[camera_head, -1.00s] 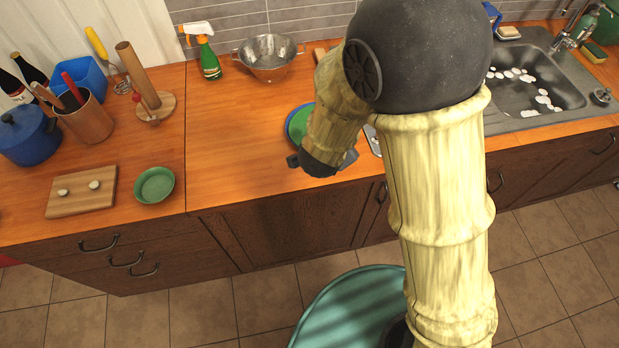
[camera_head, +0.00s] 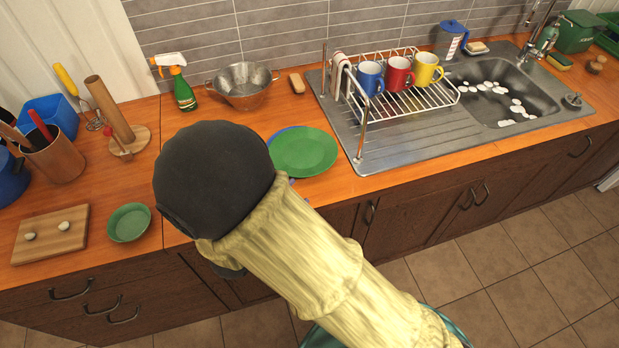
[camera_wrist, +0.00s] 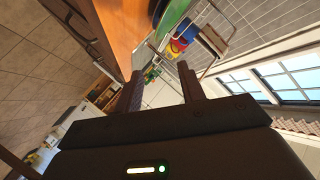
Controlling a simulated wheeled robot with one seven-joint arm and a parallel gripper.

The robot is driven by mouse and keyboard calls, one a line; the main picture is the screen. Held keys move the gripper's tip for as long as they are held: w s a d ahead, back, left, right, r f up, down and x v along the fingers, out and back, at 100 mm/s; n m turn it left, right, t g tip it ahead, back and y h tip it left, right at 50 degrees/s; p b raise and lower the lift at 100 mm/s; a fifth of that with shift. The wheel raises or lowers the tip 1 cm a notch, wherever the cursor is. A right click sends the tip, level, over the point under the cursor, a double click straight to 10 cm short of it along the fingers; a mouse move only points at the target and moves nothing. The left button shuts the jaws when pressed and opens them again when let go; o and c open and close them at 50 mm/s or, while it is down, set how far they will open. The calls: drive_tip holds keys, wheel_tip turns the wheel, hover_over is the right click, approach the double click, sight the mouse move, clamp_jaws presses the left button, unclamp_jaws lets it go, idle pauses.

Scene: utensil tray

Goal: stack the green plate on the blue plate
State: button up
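The green plate (camera_head: 305,152) lies on top of the blue plate (camera_head: 276,139) on the wooden counter, left of the drying rack. Most of the blue plate is covered; its rim shows at the upper left, so the green plate sits a little off-centre to the right. Whether the green plate lies fully flat is hard to tell. In the wrist view my gripper (camera_wrist: 160,72) is open, with nothing between its fingers. The green plate's edge (camera_wrist: 174,16) shows beyond the fingers, apart from them. In the head view my arm hides the gripper.
A metal drying rack (camera_head: 404,100) with blue, red and yellow mugs stands right of the plates. A colander (camera_head: 242,92) and spray bottle (camera_head: 183,92) stand behind. A green bowl (camera_head: 129,222) and cutting board (camera_head: 49,235) lie at left. Counter between bowl and plates is partly hidden by my arm.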

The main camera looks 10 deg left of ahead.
sight(331, 161)
drive_tip(key=p+x, duration=0.3)
drive_tip(key=x, duration=1.3)
drive_tip(key=shift+w+d+f, duration=0.1)
drive_tip(key=shift+w+d, duration=0.1)
drive_tip(key=shift+w, duration=0.15)
drive_tip(key=shift+s, duration=0.1)
clamp_jaws()
